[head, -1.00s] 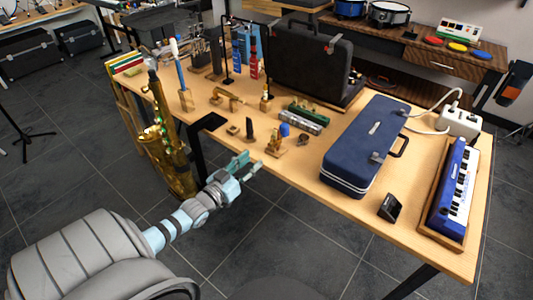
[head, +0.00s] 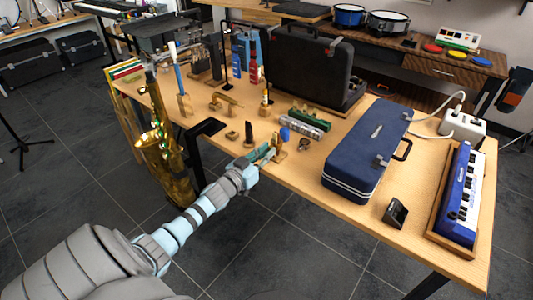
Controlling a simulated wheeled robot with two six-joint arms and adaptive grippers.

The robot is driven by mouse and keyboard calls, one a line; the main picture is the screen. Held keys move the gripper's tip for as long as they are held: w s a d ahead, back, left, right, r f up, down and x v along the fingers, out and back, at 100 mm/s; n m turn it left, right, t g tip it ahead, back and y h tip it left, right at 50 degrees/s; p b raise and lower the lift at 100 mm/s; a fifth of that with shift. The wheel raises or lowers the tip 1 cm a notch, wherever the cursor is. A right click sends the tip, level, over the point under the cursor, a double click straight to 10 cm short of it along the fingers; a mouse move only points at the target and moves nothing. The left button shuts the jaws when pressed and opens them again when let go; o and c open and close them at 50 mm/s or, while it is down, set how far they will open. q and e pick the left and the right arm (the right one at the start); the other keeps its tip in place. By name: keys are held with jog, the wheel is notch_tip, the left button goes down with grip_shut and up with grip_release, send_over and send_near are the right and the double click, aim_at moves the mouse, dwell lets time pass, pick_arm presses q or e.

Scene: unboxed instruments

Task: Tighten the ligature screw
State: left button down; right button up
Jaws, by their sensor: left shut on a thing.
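A small wooden stand (head: 281,154) with brass-coloured parts and a round blue knob (head: 285,134) stands near the table's front edge. The ligature and its screw appear to be at this stand, but they are too small to make out and are partly hidden by my fingers. My left gripper (head: 266,154) reaches over the front edge, with its teal fingers at the left side of the stand. It is shut on a small part there, seemingly the ligature screw. My right gripper is not in view.
A black mouthpiece-like piece (head: 249,132) stands just behind my left gripper. A small dark ring (head: 304,145) lies to the right. A blue case (head: 367,150) fills the table farther right. A saxophone (head: 163,155) stands left of my arm.

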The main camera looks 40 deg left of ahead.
pick_arm(q)
jog(key=shift+m, duration=0.5)
jog(key=m, duration=1)
jog(key=shift+m, duration=0.4)
jog(key=m+b, duration=0.1)
jog(key=m, duration=0.4)
jog(key=shift+a+m, duration=0.1)
jog(key=shift+m, duration=0.2)
jog(key=m+b, duration=0.2)
jog(key=m, duration=0.2)
jog(key=shift+m, duration=0.4)
jog(key=c, duration=1.6)
grip_release()
jog(key=shift+o, duration=0.2)
